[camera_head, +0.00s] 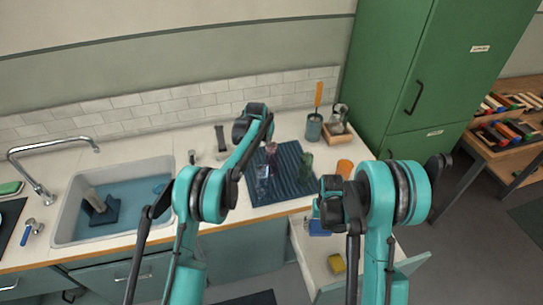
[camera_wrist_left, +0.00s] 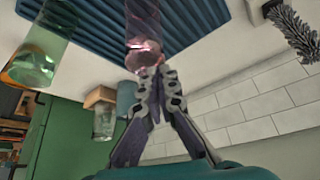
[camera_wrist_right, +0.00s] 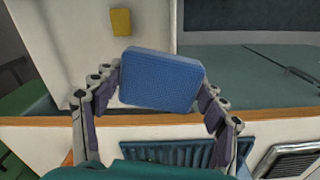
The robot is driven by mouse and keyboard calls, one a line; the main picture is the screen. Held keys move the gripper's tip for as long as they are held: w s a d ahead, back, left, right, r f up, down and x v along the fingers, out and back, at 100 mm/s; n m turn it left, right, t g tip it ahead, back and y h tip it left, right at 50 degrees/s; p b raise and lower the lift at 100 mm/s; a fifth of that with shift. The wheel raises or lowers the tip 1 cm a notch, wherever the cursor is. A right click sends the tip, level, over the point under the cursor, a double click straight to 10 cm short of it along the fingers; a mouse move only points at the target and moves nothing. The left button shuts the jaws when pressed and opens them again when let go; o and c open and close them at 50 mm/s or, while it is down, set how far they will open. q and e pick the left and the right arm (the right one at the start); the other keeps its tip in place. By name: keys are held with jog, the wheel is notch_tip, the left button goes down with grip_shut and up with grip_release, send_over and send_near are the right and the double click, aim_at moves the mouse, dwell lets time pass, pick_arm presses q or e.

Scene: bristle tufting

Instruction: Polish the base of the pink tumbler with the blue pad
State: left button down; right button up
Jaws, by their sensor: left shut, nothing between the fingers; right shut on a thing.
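The pink tumbler (camera_head: 271,149) stands on the blue ribbed mat (camera_head: 293,185). In the left wrist view the pink tumbler (camera_wrist_left: 143,30) has one rounded end at my left fingertips. My left gripper (camera_wrist_left: 151,72) is shut with nothing between its fingers; I cannot tell whether it touches the glass. In the head view its fingers are mostly hidden. My right gripper (camera_wrist_right: 162,90) is shut on the blue pad (camera_wrist_right: 160,80), held flat between its fingers. In the head view the blue pad (camera_head: 318,228) is partly hidden by my right gripper, above the open drawer.
A yellow sponge (camera_head: 337,264) lies in the open drawer (camera_head: 318,270). An orange cup (camera_head: 344,167) stands right of the mat. The sink (camera_head: 68,205) is at the left.

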pick_arm(q)
jog(key=shift+f+b, duration=0.35)
jog(key=shift+f, duration=0.2)
pick_arm(e)
jog(key=shift+f, duration=0.35)
pick_arm(q)
jog(key=shift+r, duration=0.1)
pick_arm(e)
jog(key=shift+r, duration=0.1)
